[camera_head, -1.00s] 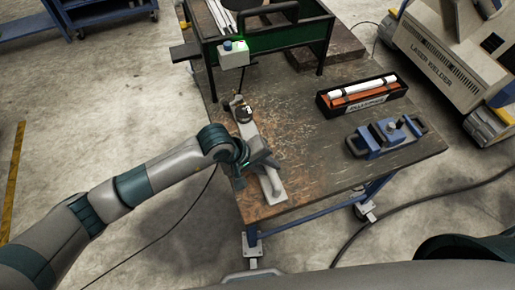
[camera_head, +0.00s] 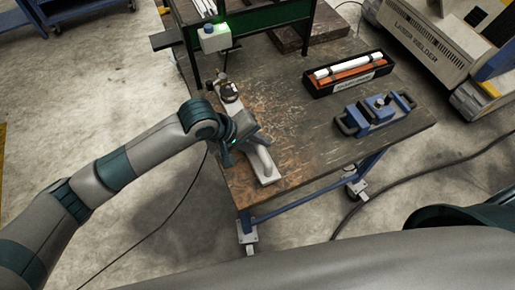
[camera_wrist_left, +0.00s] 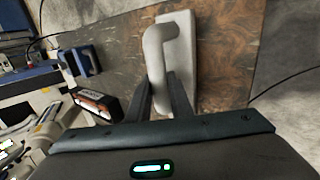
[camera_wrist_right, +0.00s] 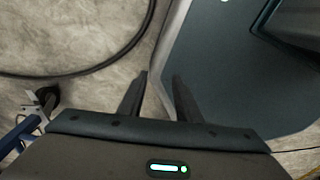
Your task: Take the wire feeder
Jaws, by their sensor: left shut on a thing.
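A long pale grey device with a curved handle and a dark round part at its far end, which I take for the wire feeder (camera_head: 265,167), lies on the left side of the worktable. My left gripper (camera_head: 257,140) is shut on its handle. The left wrist view shows the handle (camera_wrist_left: 154,55) between the fingers (camera_wrist_left: 159,78) and the flat pale body (camera_wrist_left: 182,85) beside it on the worn wood. My right gripper (camera_wrist_right: 160,75) shows only in the right wrist view, its fingers apart with nothing between them.
The worktable (camera_head: 300,140) also bears a blue clamp-like device with two handles (camera_head: 378,112) at the right and a black box with white and orange rods (camera_head: 348,73) behind it. A green-framed stand (camera_head: 262,38) is at the back. A laser welder (camera_head: 425,45) stands beyond.

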